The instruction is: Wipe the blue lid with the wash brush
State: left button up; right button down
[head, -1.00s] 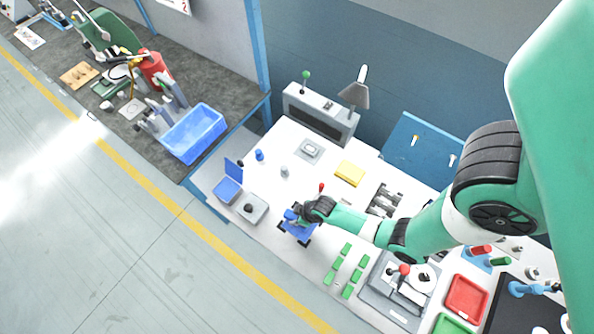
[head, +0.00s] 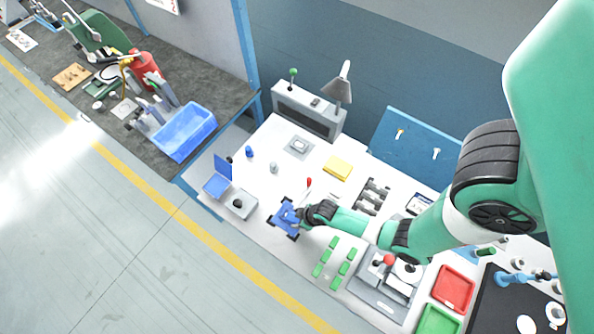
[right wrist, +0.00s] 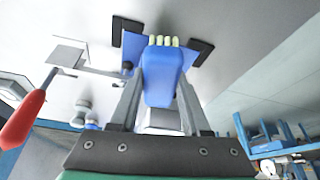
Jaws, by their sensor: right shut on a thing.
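The blue lid (head: 276,223) lies on the white bench between black corner brackets. In the right wrist view the lid (right wrist: 196,52) shows behind the brush, with brackets at its corners. My right gripper (head: 297,217) is over the lid's right side. In the right wrist view my right gripper (right wrist: 160,90) is shut on the blue wash brush (right wrist: 163,78), one finger on each side. The brush's pale yellow-green bristles point at the lid and overlap it in the picture. I cannot tell whether they touch it. My left gripper is not in view.
A grey box with a dark knob (head: 238,204) and an open blue case (head: 217,186) stand left of the lid. Green blocks (head: 327,255) lie in front to the right. A red-handled tool (right wrist: 22,120) is close by. A yellow block (head: 338,167) lies behind.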

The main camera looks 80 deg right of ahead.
notch_tip(320, 180, up, 4)
jog(key=shift+w+r+p, duration=0.1)
jog(key=shift+w+p, duration=0.05)
jog(key=shift+p, duration=1.05)
notch_tip(320, 180, up, 4)
jog(key=p, duration=0.4)
